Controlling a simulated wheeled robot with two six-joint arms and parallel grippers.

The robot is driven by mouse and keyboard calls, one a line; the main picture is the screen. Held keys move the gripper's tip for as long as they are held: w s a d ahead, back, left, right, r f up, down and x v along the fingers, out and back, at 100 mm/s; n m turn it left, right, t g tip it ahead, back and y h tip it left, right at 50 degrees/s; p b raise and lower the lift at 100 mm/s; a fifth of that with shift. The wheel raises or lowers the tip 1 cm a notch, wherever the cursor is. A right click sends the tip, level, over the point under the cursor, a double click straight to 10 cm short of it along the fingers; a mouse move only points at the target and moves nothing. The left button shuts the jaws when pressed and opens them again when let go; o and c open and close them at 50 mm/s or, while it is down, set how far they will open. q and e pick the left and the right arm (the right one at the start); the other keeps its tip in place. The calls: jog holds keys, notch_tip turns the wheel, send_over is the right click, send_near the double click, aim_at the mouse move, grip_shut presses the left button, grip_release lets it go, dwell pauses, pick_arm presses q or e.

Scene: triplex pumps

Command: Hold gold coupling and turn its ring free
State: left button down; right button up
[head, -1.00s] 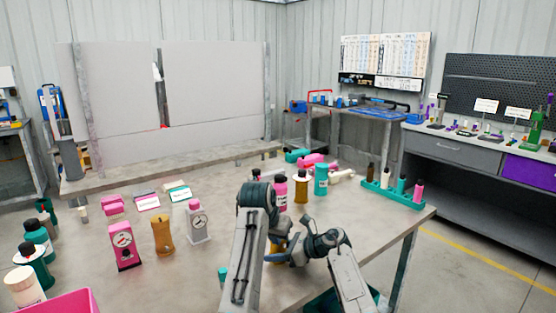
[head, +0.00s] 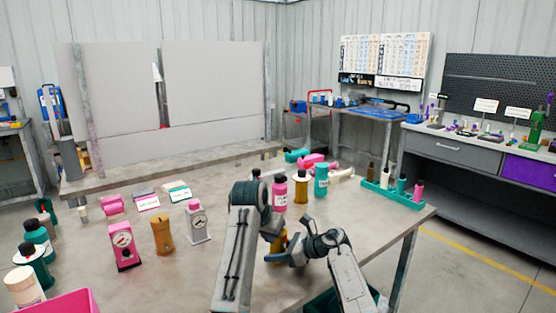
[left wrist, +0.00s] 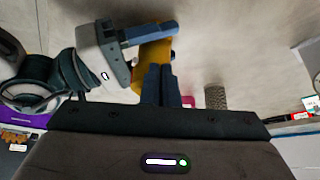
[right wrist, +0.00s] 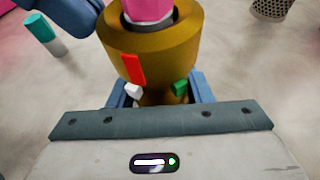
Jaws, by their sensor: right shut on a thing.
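The gold coupling (right wrist: 160,50) fills the middle of the right wrist view. It has a pink core in its top opening, a red mark on its upper ring, and a white and a green tab below. In the head view the coupling (head: 279,246) is partly hidden by my arms. My right gripper (right wrist: 158,92) is shut on its lower part. My left gripper (left wrist: 161,84) has its blue fingers together with nothing seen between them. It is beside the coupling (left wrist: 153,52), apparently apart from it. Its blue fingers also show at the upper left of the right wrist view.
Pink (head: 279,194) and teal (head: 321,180) bottles stand just behind my grippers. A pink gauge unit (head: 124,246), a gold-brown piece (head: 162,236) and a grey gauge unit (head: 197,222) stand to the left. A teal rack (head: 398,197) is at the right edge.

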pick_arm(q)
jog(key=shift+w+a, duration=0.15)
jog(key=shift+a, duration=0.05)
dwell(0.5)
notch_tip(320, 180, up, 6)
jog(key=shift+s+a, duration=0.2)
jog(key=shift+s, duration=0.15)
dwell(0.3)
pick_arm(e)
jog(key=o, duration=1.3)
